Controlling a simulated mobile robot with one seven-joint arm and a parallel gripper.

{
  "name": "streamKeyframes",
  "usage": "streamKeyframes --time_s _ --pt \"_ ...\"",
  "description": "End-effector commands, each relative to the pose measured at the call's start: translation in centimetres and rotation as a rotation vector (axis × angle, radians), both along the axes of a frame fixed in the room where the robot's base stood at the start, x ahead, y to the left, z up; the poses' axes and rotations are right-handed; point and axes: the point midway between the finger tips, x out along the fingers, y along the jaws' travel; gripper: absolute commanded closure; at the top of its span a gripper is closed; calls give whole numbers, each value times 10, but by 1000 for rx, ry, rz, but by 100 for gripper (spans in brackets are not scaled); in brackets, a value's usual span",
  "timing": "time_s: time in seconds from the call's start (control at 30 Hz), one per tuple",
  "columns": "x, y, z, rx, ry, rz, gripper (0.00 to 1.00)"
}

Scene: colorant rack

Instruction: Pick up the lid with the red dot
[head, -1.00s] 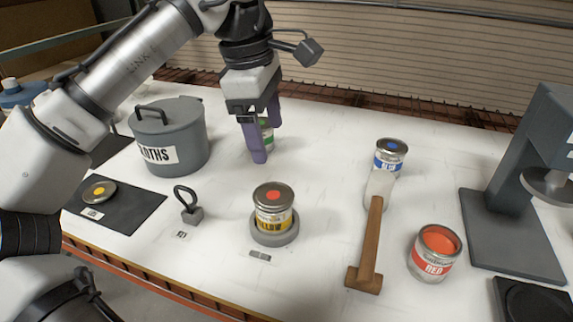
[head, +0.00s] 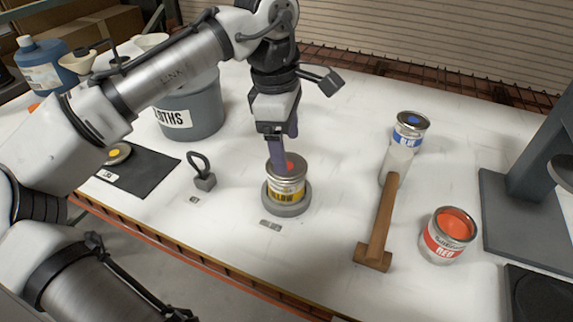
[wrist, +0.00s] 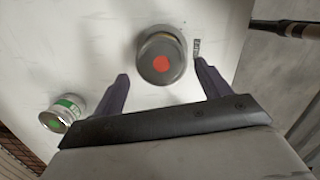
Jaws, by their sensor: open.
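The lid with the red dot (head: 297,168) sits on top of a can with a yellow label (head: 287,189), which stands on a round grey base (head: 291,209). In the wrist view the lid (wrist: 150,55) lies between the two purple fingers, a little beyond their tips. My gripper (head: 284,160) is open and empty, pointing down at the lid with its fingers at or just above it. The wrist view also shows both fingertips apart (wrist: 161,71). One finger hides part of the lid in the head view; I cannot tell whether it touches.
A blue-labelled can (head: 410,130) and a wooden mallet (head: 381,225) are to the right, with an open red can (head: 448,235) beyond. A looped tool (head: 203,175), black mat (head: 150,175) and grey cloths pot (head: 195,110) are left. A green-dot can (wrist: 63,112) stands nearby.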

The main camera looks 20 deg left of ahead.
Motion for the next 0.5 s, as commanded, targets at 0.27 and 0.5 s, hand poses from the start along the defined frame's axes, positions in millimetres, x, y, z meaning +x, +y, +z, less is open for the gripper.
streamKeyframes --time_s 0.27,0.5 --pt "-2 1 -36 0 0 -1 24" --pt "-2 1 -40 0 0 0 24"
